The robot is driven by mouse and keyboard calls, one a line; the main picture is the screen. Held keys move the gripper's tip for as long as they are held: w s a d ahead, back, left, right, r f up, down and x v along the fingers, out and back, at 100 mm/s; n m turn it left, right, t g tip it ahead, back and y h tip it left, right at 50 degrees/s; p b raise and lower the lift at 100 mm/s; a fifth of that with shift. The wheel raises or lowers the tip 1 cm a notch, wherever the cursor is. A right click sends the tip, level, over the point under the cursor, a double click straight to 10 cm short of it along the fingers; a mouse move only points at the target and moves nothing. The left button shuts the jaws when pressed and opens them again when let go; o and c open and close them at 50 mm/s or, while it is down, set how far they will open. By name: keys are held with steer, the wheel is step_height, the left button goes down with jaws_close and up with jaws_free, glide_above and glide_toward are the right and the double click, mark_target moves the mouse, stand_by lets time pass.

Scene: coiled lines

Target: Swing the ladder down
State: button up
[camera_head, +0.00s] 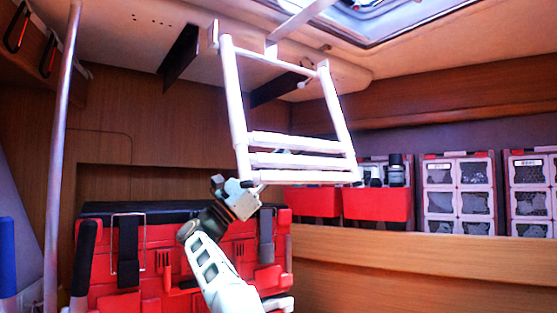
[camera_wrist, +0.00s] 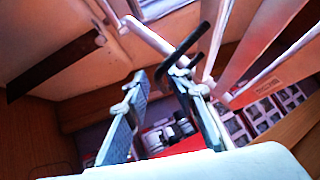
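The ladder (camera_head: 340,110) is a white frame hanging from the ceiling by the hatch, with several rungs close together at its lower end. My gripper (camera_head: 238,190) is at its lower left corner; from this view I cannot tell whether they touch. In the wrist view my gripper (camera_wrist: 157,76) has its two fingers apart, with background showing between them. White bars of the ladder (camera_wrist: 213,45) pass just beyond and right of the fingertips.
A bright hatch (camera_head: 385,20) opens in the ceiling. Red cases (camera_head: 185,250) stand behind my arm. A metal pole (camera_head: 62,150) rises at the left. A shelf at the right holds red bins (camera_head: 375,205) and white crates (camera_head: 458,195). Dark brackets (camera_head: 180,55) hang from the ceiling.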

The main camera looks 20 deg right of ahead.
steer(key=shift+d, duration=0.1)
steer(key=v, duration=0.7)
steer(key=shift+a+f, duration=0.25)
